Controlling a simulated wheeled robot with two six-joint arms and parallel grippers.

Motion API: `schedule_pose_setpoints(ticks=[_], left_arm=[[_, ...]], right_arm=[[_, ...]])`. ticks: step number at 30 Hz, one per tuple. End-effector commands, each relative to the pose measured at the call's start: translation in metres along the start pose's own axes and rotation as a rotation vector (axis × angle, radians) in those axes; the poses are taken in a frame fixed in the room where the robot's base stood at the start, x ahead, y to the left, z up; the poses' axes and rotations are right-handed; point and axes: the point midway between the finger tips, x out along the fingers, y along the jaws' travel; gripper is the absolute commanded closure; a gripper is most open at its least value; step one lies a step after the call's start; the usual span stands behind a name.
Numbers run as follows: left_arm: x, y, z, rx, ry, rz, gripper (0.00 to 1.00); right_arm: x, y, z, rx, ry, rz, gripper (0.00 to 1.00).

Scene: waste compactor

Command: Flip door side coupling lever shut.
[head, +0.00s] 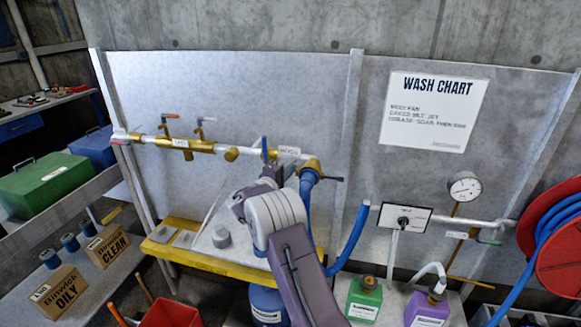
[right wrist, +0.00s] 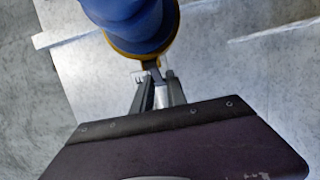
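A brass hose coupling (head: 310,166) sits at the right end of the wall pipe, with a blue hose (head: 307,190) hanging from it. A dark lever (head: 334,179) sticks out to the right of the coupling. Which lever is the door side one I cannot tell. My right gripper (right wrist: 158,76) is close to the coupling; in the head view its fingers are hidden behind my wrist. In the right wrist view the fingers stand a little apart, just below the brass collar (right wrist: 150,53), with a small dark piece between the tips. Contact is unclear. My left gripper is out of view.
A blue-handled valve lever (head: 264,148) stands upright left of the coupling. A yellow-edged bench (head: 215,264) lies below. A wash chart (head: 435,110) and a gauge (head: 465,188) are to the right. Green (head: 364,299) and purple (head: 428,308) jugs stand lower right.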

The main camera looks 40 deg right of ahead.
Motion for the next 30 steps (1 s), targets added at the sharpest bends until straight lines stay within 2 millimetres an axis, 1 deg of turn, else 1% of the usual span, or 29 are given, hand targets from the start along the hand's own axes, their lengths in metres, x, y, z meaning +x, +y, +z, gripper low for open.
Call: schedule_pose_setpoints(ticks=[5, 10, 12, 18, 27, 28, 29, 30], left_arm=[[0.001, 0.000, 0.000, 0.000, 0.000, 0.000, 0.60], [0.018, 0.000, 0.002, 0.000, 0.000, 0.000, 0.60], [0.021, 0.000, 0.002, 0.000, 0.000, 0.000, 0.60], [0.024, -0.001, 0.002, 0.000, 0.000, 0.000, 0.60], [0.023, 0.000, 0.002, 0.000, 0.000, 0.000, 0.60], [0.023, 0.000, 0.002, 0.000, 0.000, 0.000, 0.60], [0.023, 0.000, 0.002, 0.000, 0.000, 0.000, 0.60], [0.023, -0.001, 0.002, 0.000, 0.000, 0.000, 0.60]], right_arm=[[0.000, -0.001, 0.000, 0.000, -0.002, -0.001, 1.00], [0.004, -0.005, 0.001, 0.005, -0.084, 0.005, 1.00], [0.005, -0.004, 0.003, 0.005, -0.131, 0.004, 1.00], [0.007, -0.001, 0.006, 0.001, -0.210, 0.000, 1.00], [0.007, 0.000, 0.006, 0.000, -0.218, -0.002, 1.00], [0.007, 0.000, 0.006, 0.000, -0.218, -0.002, 0.79], [0.007, 0.000, 0.006, 0.000, -0.218, -0.002, 0.71], [0.007, 0.000, 0.006, 0.000, -0.218, -0.002, 0.60]])
